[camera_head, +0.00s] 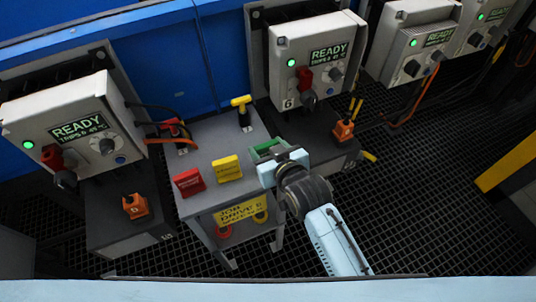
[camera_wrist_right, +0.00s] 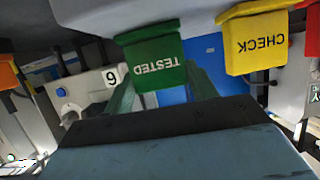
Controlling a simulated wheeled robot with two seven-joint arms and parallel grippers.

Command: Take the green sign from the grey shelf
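The green sign (camera_wrist_right: 155,62), lettered TESTED, shows upside down in the wrist view. In the head view the green sign (camera_head: 267,147) is at the right end of the grey shelf (camera_head: 213,146), partly hidden by my right gripper. My right gripper (camera_head: 268,152) reaches it from the right. In the wrist view the fingers of my right gripper (camera_wrist_right: 160,85) are apart, one towards each side edge of the sign. I cannot tell whether they touch it. My left gripper is not in view.
A yellow sign (camera_head: 227,168), lettered CHECK in the wrist view, and a red sign (camera_head: 188,182) stand left of the green one. A yellow T-shaped piece (camera_head: 242,108) stands at the shelf's back. Control boxes (camera_head: 315,55) (camera_head: 75,125) flank the shelf. Dark grating (camera_head: 430,200) is clear at right.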

